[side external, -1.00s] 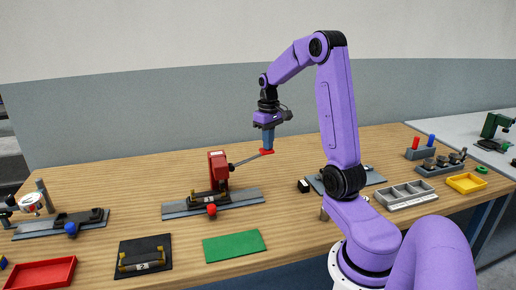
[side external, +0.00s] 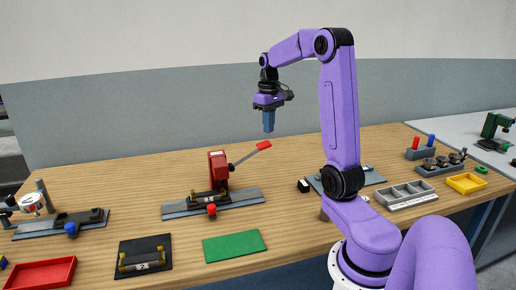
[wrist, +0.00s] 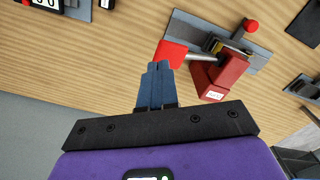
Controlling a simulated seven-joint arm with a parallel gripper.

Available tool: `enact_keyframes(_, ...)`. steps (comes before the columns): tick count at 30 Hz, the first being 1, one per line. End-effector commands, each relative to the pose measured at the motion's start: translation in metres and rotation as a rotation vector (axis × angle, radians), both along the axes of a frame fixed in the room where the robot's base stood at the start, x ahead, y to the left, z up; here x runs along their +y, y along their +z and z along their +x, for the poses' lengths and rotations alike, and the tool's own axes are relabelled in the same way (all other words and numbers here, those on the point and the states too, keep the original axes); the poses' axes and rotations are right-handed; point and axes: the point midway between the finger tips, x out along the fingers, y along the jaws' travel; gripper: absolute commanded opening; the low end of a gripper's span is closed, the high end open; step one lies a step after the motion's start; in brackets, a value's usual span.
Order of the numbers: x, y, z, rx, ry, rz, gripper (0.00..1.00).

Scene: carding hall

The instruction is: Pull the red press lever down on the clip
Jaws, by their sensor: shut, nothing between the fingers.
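The red press (side external: 218,168) stands on a grey base plate (side external: 243,198) in the middle of the table. Its lever slopes up to the right and ends in a red grip (side external: 264,145). The clip (side external: 208,197) appears as a dark piece with brass-coloured parts under the press; its details are too small to tell. My gripper (side external: 269,130) is shut and empty, above the lever's red grip with a small gap. In the wrist view the blue fingers (wrist: 158,66) are together and partly overlap the red grip (wrist: 171,50); the press (wrist: 222,74) is to the right.
A green mat (side external: 234,246) and a black plate with a brass-ended part (side external: 145,257) lie in front. A blue-knobbed fixture (side external: 70,226) is at left, a red tray (side external: 42,274) front left. Grey compartment tray (side external: 405,194) and yellow tray (side external: 467,183) are at right.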

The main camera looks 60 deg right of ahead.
Motion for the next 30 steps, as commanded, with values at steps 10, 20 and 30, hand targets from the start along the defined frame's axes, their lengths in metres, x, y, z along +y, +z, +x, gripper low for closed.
enact_keyframes(10, 0.0, 0.021, 0.001, -0.003, 0.0, -0.002, 0.0)
enact_keyframes(20, 0.0, 0.03, 0.0, -0.001, 0.001, 0.0, 0.0)
enact_keyframes(30, 0.018, 0.028, 0.006, -0.001, 0.048, 0.0, 0.0)
